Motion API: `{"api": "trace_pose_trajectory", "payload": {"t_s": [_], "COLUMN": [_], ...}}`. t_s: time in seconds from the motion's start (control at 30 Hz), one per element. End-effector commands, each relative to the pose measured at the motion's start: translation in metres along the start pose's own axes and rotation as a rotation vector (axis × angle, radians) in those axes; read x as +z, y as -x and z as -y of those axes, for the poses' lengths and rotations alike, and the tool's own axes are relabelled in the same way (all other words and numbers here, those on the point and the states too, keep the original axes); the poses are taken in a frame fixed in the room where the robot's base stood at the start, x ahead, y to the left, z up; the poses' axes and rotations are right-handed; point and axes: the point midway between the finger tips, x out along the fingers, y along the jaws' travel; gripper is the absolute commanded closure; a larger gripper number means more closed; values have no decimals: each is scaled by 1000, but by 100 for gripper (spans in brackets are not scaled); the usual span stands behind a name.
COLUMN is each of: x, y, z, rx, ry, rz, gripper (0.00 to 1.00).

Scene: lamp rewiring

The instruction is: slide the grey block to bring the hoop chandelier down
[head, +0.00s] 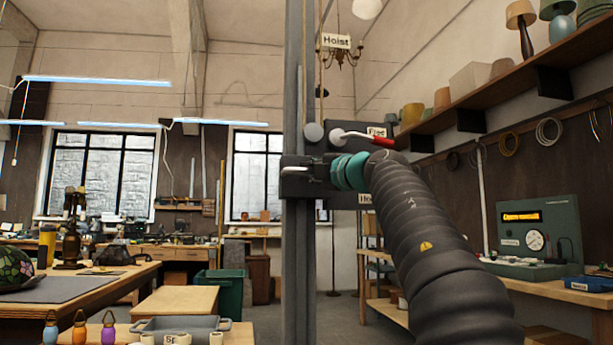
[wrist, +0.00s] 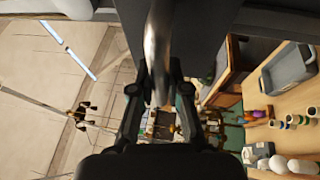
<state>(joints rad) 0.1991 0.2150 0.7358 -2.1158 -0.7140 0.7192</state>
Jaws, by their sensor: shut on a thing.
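A tall grey post (head: 297,260) stands in the middle of the head view. The dark grey block (head: 294,188) sits on it at mid-height, partly covered by my gripper (head: 306,172). In the wrist view my gripper (wrist: 157,98) is shut on a shiny metal bar (wrist: 157,45), which looks like the block's handle. A brass chandelier with several arms (head: 341,54) hangs high behind the post. It also shows at the left of the wrist view (wrist: 82,115). I cannot make out a hoop shape on it.
A red-handled lever (head: 368,139) is right of the post, by a "Free" label (head: 377,132). A shelf with lamps (head: 500,85) runs along the right wall. Workbenches (head: 110,285) stand left, a green bin (head: 220,292) behind.

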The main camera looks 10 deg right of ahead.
Motion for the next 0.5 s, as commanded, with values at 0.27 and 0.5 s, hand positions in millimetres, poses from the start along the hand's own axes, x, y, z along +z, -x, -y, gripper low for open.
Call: {"api": "trace_pose_trajectory", "payload": {"t_s": [0.27,0.5], "x": [-2,-2], "y": [2,1], "z": [-10,-8], "rx": [18,14], "ry": [2,2], "rz": [3,3], "gripper": [100,59]}}
